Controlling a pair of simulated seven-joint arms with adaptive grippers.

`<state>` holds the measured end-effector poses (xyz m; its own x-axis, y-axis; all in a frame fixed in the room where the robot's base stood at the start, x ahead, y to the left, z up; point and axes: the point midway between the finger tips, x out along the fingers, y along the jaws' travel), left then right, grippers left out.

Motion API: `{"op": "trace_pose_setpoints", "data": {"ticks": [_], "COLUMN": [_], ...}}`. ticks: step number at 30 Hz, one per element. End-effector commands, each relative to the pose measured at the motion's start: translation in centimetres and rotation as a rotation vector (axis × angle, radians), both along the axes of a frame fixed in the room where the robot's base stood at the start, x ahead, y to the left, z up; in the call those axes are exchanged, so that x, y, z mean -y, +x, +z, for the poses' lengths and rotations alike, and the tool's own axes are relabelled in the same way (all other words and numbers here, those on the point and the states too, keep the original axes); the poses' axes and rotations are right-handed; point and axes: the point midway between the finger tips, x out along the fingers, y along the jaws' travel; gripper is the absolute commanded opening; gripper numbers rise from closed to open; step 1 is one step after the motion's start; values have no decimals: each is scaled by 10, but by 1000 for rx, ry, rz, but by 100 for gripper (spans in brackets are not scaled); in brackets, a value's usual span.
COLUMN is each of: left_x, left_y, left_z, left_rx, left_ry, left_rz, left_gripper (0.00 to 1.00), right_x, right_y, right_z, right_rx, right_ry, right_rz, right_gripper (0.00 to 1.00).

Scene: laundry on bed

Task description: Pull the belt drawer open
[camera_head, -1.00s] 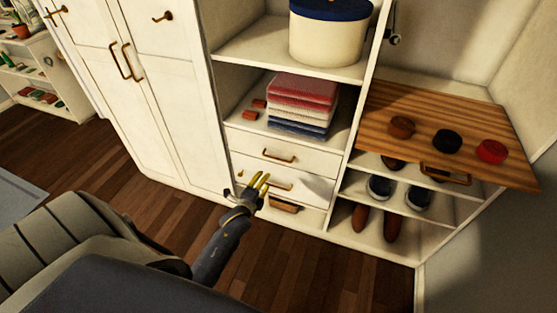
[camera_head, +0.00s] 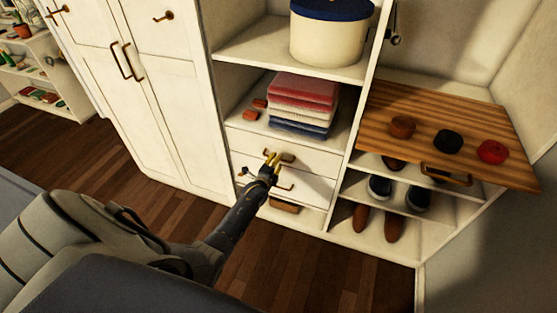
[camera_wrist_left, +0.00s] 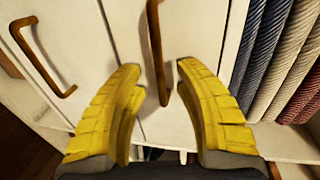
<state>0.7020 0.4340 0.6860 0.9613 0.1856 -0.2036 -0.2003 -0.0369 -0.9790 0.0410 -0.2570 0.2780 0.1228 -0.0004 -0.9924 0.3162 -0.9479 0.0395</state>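All look shut. The top drawer's bronze handle (camera_head: 287,157) also shows in the left wrist view (camera_wrist_left: 155,45). My left gripper (camera_head: 270,157) has yellow fingers and is at this handle. In the wrist view the fingers (camera_wrist_left: 158,68) are apart, one on each side of the handle's near end; contact is not clear. No label shows which drawer holds belts. My right gripper is out of view.
At right, a wooden pull-out tray (camera_head: 390,98) sticks out, bearing brown, black and red rolls. Shoes (camera_head: 380,188) stand on shelves below it. The middle drawer's handle (camera_wrist_left: 40,55) lies left of my fingers in the wrist view. Folded textiles (camera_head: 303,95) sit above the drawers.

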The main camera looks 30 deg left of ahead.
Motion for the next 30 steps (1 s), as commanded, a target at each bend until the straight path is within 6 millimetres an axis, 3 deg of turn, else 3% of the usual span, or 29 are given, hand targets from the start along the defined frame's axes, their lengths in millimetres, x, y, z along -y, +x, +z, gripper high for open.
{"op": "trace_pose_setpoints", "data": {"ticks": [10,25,30], "left_x": [-4,-5,-5], "left_y": [21,24,24], "left_z": [-4,-6,-6], "left_rx": [0,-1,-1], "left_ry": [1,1,0], "left_rz": [0,0,0], "left_gripper": [32,33,13], "right_x": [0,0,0], "right_y": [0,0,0], "right_z": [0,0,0], "right_rx": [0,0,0], "right_ry": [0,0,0], "right_rz": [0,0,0], "right_gripper": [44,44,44]}}
